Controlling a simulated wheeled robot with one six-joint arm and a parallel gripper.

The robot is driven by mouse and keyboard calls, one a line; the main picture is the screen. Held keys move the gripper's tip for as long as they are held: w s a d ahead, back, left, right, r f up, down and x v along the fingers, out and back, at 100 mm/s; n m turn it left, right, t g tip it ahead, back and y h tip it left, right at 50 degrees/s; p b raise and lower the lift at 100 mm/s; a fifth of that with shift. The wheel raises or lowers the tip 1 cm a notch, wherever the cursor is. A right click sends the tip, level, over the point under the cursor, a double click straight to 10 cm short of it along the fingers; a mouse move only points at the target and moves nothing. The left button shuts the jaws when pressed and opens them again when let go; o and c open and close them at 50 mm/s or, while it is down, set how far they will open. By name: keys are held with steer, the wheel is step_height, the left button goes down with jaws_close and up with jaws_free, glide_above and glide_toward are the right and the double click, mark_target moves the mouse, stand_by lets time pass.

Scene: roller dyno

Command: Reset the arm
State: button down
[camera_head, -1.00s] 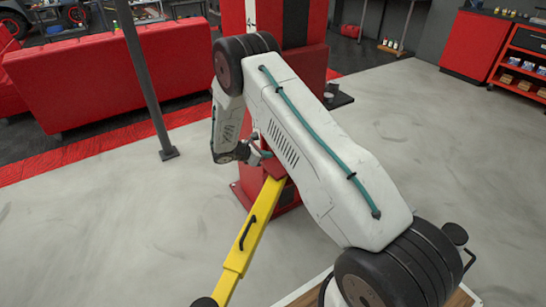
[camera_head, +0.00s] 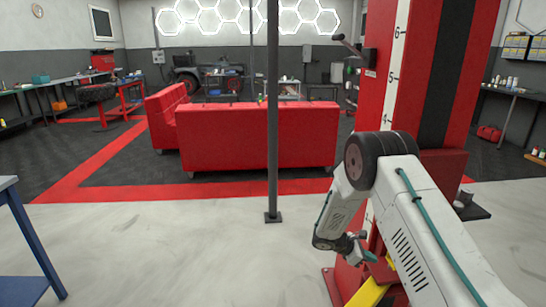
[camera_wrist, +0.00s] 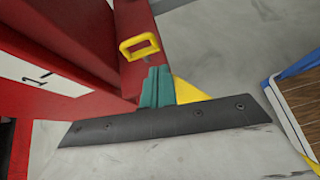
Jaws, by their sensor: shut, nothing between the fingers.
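My white arm, with black joints and a teal cable, reaches in from the lower right of the head view. It is bent at the elbow, with the forearm hanging down. My gripper (camera_head: 370,257) is at its lower end, close in front of the red lift post (camera_head: 391,75) and above a yellow lift arm (camera_head: 368,293). In the wrist view my gripper (camera_wrist: 157,70) shows as a dark bar with teal fingers closed together, empty. A yellow handle (camera_wrist: 139,46) on a red part shows just beyond the fingertips; I cannot tell whether they touch.
A dark pole (camera_head: 273,120) stands left of my arm. A red sofa (camera_head: 235,137) is behind it. A blue-legged table (camera_head: 30,235) is at the left edge. Pale floor (camera_head: 165,250) between table and pole is clear. A wooden board (camera_wrist: 302,103) with a blue edge shows in the wrist view.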

steer(key=s+a+r+m+y, duration=0.4)
steer(key=s+r+m, duration=0.1)
steer(key=s+r, duration=0.7)
steer(key=s+a+r+m+t+y, duration=0.1)
steer(key=s+a+r+m+y, duration=0.2)
steer(key=s+r, duration=1)
steer(key=s+a+r+m+t+y, duration=0.1)
steer(key=s+a+r+m+y, duration=0.3)
steer(key=s+r, duration=0.9)
steer(key=s+a+m, duration=0.2)
steer(key=s+m, duration=0.2)
steer(key=shift+r+m+y, duration=0.15)
steer(key=shift+m+y, duration=0.15)
